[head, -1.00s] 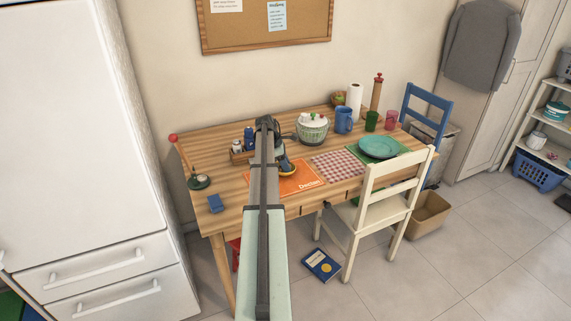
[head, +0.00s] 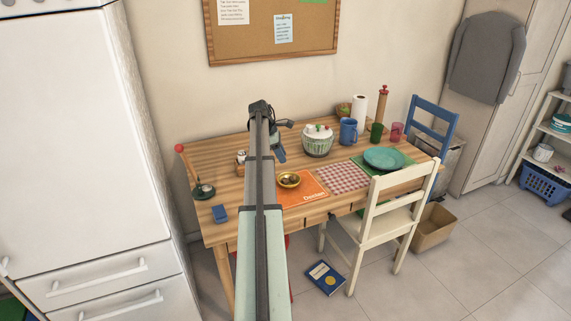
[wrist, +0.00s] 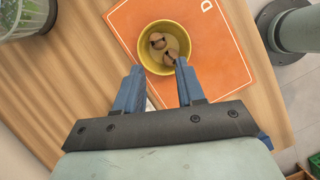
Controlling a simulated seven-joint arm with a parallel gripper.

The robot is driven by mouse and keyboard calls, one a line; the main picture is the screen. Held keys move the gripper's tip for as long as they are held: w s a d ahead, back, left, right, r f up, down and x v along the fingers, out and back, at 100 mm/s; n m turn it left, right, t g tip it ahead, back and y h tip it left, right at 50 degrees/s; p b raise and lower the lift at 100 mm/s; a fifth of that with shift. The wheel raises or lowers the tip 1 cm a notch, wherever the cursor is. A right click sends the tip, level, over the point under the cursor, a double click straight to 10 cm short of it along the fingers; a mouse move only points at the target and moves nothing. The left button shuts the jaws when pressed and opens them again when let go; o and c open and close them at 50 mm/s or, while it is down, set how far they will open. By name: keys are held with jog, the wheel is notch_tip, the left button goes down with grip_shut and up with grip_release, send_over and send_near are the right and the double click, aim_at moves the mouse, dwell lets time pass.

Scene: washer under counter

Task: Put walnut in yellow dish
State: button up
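The yellow dish (head: 289,185) is a small round bowl on the orange placemat (head: 313,189). In the wrist view the dish (wrist: 183,34) holds two brown, rounded lumps that look like walnuts (wrist: 170,56); one lies beside the other on its floor. My gripper (wrist: 158,66) is open, with its two blue fingers apart and nothing between them. In the head view my gripper (head: 279,155) hangs above the table, up and left of the dish and apart from it. My arm covers part of the table behind it.
A patterned pot (head: 317,144) with a white lid stands right of my gripper. A blue mug (head: 348,131), a teal plate (head: 383,158) and a checked mat (head: 343,177) lie farther right. A white chair (head: 398,215) stands at the front edge.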

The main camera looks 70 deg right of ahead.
jog(key=shift+v, duration=1)
